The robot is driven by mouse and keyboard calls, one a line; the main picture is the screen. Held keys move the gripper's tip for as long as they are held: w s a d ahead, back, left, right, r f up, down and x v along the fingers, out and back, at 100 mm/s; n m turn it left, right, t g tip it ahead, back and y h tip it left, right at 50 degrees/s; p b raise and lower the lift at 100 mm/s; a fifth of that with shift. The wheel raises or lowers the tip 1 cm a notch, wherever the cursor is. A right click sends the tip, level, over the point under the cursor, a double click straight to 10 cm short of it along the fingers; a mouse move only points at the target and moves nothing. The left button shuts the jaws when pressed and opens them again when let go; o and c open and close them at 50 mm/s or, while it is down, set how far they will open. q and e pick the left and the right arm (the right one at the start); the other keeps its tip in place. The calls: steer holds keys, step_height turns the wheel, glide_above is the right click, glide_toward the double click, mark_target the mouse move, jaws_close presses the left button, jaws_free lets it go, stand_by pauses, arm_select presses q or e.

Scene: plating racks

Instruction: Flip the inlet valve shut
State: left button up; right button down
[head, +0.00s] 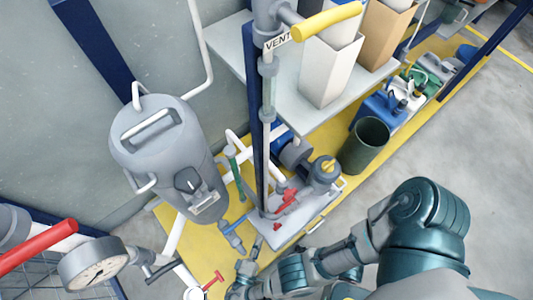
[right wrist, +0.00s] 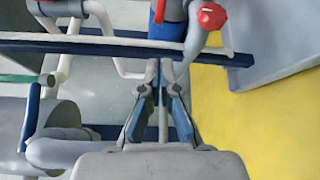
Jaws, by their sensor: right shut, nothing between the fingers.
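No readable label marks the inlet valve, so I cannot tell which handle belongs to it. In the head view, a blue-handled valve (head: 234,232) sits low on the pipework beside the pump base. A red T-shaped handle (head: 213,281) stands at the bottom. My right gripper (head: 254,250) reaches in from the lower right, close to the blue valve and apart from the red T-handle. In the right wrist view, its fingers (right wrist: 163,85) are shut with nothing between them, below a dark blue bar and grey pipes. A red knob (right wrist: 211,16) shows at the top. My left gripper is out of view.
A yellow lever (head: 327,20) is by the VENT label. A grey tank (head: 165,150) stands left, with a gauge (head: 95,268) and red lever (head: 38,246) in the lower left corner. A pump (head: 322,175), dark bin (head: 365,146) and jugs stand right. Open floor lies far right.

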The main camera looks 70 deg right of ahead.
steer(key=shift+d+f, duration=0.1)
glide_toward(285, 206)
steer(key=w+d+f, duration=0.1)
steer(key=w+d, duration=0.3)
steer(key=shift+w+d, duration=0.35)
